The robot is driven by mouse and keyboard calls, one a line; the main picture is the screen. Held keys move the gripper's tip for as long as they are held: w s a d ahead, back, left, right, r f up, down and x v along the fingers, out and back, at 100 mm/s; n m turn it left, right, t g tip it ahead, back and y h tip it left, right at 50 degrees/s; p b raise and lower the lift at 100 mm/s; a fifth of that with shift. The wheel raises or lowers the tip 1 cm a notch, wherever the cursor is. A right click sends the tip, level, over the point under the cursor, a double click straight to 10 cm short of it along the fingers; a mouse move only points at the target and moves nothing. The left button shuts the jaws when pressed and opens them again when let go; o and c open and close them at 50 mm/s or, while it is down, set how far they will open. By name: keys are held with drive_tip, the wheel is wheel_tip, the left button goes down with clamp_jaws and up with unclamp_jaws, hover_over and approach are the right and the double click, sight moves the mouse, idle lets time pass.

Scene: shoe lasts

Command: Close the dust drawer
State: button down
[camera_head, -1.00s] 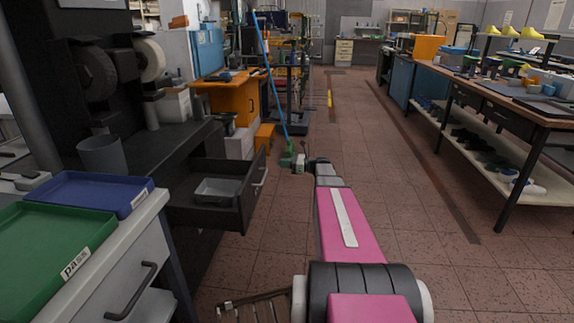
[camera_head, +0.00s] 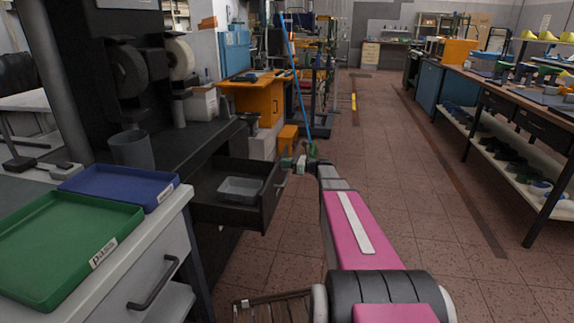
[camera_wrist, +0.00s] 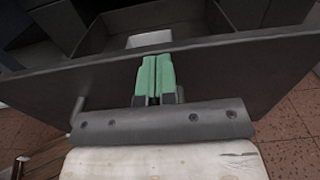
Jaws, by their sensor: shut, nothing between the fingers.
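The dust drawer (camera_head: 269,197) is a dark drawer under the black grinding machine's bench, and it stands pulled out. A grey tray (camera_head: 240,189) lies inside it. Its front carries a bar handle (camera_head: 282,185). In the wrist view the drawer front (camera_wrist: 215,75) spans the picture, with the open inside behind it. My gripper (camera_head: 290,162) is at the far upper corner of the drawer front. Its green fingers (camera_wrist: 156,75) are together and empty, over the drawer front in the wrist view. I cannot tell whether they touch it.
A white cabinet (camera_head: 165,262) with a green tray (camera_head: 60,245) and a blue tray (camera_head: 120,183) stands at the near left. A workbench (camera_head: 535,108) with shoe lasts runs along the right. The tiled floor between is free. A wooden pallet-like item (camera_head: 275,308) lies below my arm.

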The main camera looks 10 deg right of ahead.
drive_tip(key=x, duration=3.1)
drive_tip(key=shift+w+a, duration=0.25)
drive_tip(key=shift+a, duration=0.05)
drive_tip(key=shift+a, duration=0.1)
drive_tip(key=v, duration=1.5)
drive_tip(key=s+f+n+g+h, duration=0.1)
drive_tip(key=s+f+n+h, duration=0.1)
drive_tip(key=s, duration=0.5)
drive_tip(key=s+d+f+n+g+h, duration=0.1)
drive_tip(key=s+f+n+g+h, duration=0.1)
drive_tip(key=s+f+n, duration=0.3)
drive_tip(key=s+d+f+n+g+h, duration=0.1)
drive_tip(key=s+f+n+g+h, duration=0.1)
drive_tip(key=s, duration=0.9)
drive_tip(key=shift+f+n+h, duration=0.35)
drive_tip(key=shift+n+h, duration=0.15)
drive_tip(key=shift+n, duration=0.35)
drive_tip(key=shift+f+n+h, duration=0.4)
drive_tip(key=shift+n+h, duration=0.1)
drive_tip(key=shift+n, duration=0.35)
drive_tip(key=s+d+f+n+g+h, duration=0.1)
drive_tip(key=s+d+n+h, duration=0.3)
drive_tip(key=s, duration=0.4)
drive_tip(key=s+d+f+n+g+h, duration=0.1)
drive_tip(key=s+d+n+h, duration=0.3)
drive_tip(key=s+d+n, duration=0.2)
drive_tip(key=s, duration=0.2)
drive_tip(key=shift+s+f, duration=0.2)
drive_tip(key=shift+s, duration=0.2)
